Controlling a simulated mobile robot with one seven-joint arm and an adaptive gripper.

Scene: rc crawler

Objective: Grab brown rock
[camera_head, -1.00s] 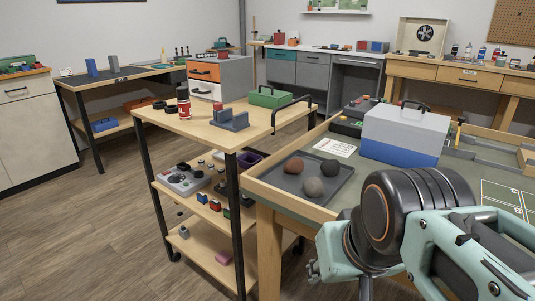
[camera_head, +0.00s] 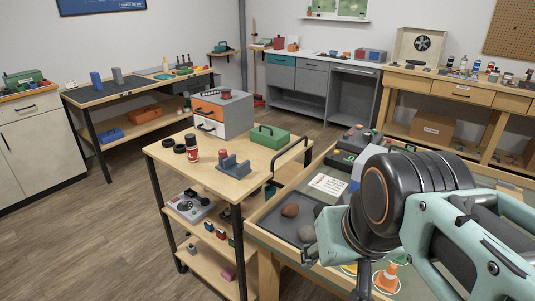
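The brown rock (camera_head: 290,210) lies on a dark grey tray (camera_head: 278,222) at the left end of the green-topped workbench. A grey rock (camera_head: 307,234) lies just in front of it on the tray. The black rock is not visible now; my arm covers the tray's right side. My arm's teal and black links fill the lower right, close to the camera and over the bench. My gripper's fingertips cannot be made out.
A wooden-topped cart (camera_head: 216,183) stands left of the bench, carrying a green toolbox (camera_head: 268,136), a drawer unit (camera_head: 224,112) and a red can (camera_head: 191,149). An orange cone (camera_head: 387,278) stands on the bench below my arm. Open floor lies at left.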

